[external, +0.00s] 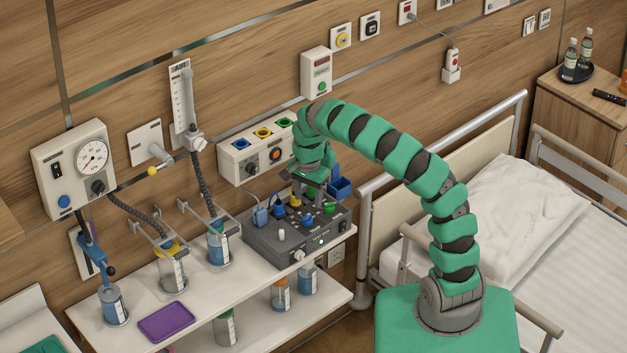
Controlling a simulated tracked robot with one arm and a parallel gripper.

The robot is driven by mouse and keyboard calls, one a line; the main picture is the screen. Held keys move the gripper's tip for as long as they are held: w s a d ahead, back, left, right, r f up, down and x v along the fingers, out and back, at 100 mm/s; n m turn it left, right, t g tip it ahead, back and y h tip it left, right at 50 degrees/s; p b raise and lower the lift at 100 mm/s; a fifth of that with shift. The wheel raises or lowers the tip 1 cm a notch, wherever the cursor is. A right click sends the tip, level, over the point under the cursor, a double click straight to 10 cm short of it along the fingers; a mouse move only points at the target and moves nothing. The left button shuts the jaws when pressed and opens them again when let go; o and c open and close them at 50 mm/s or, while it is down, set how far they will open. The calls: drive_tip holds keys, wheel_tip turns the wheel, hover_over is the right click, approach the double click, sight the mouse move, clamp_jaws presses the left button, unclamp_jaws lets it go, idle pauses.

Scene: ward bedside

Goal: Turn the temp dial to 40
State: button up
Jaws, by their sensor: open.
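My gripper (318,194) points down over the back of a dark grey console (285,247) on the shelf. Its jaws are open, but they are small and partly hidden by the arm's end. It is close to the blue, yellow and green plugs; contact cannot be told. A pale knob (299,256) sits on the console's front face, and a white upright knob or lever (281,235) stands on its top. The wall box behind has a dark round knob (252,168). No temp label or dial scale is readable, so I cannot tell which is the temp dial.
Jars with tubes and a purple tray (166,316) occupy the shelf (215,296) left of the console. A blue holder (340,184) is close right of my gripper. The bed rail (366,240) stands right of the shelf. A gauge unit (78,168) hangs at left.

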sight(308, 215)
wheel_tip(308, 215, down, 7)
drive_tip(key=shift+p, duration=0.3)
drive_tip(key=c, duration=0.9)
